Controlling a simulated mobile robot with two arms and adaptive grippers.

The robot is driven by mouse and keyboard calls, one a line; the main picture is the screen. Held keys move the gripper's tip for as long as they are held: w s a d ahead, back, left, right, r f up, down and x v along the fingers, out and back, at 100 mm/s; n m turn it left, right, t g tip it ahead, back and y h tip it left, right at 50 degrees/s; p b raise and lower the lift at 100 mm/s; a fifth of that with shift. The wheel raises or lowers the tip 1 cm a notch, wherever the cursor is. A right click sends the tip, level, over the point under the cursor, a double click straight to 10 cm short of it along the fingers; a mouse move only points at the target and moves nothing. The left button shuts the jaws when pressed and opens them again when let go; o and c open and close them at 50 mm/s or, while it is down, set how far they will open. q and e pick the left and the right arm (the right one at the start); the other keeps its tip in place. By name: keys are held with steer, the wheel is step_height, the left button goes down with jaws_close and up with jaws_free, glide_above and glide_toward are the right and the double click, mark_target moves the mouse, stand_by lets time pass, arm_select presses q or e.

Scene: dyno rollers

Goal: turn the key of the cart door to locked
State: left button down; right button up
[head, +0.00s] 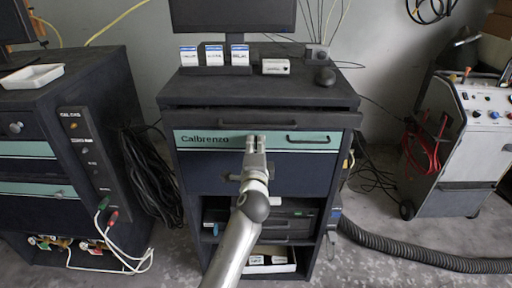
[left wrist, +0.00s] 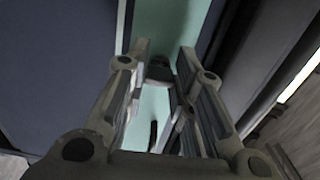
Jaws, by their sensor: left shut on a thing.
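The cart (head: 190,106) stands in the middle of the head view, with a teal strip marked "Calbrenzo" (head: 205,139) across its front and a dark blue door panel (head: 205,178) below. My left gripper (head: 255,140) is at the teal strip, just left of a dark handle (head: 307,137). In the left wrist view, the fingertips of my left gripper (left wrist: 164,62) are shut on a small dark piece, seemingly the key (left wrist: 158,71), against the teal surface. In the head view the gripper hides the key. I cannot tell its turn angle. My right gripper is not in view.
A monitor (head: 232,15), small boxes (head: 214,55) and a mouse (head: 325,77) are on the cart top. A dark cabinet (head: 25,115) with cables stands at left. A grey wheeled machine (head: 455,150) and a ribbed hose (head: 430,258) are at right.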

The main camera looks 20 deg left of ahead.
arm_select(q)
steer(key=c, duration=1.2)
jaws_free()
steer(key=shift+c, duration=0.2)
steer(key=shift+s, duration=0.1)
steer(key=v, duration=1.2)
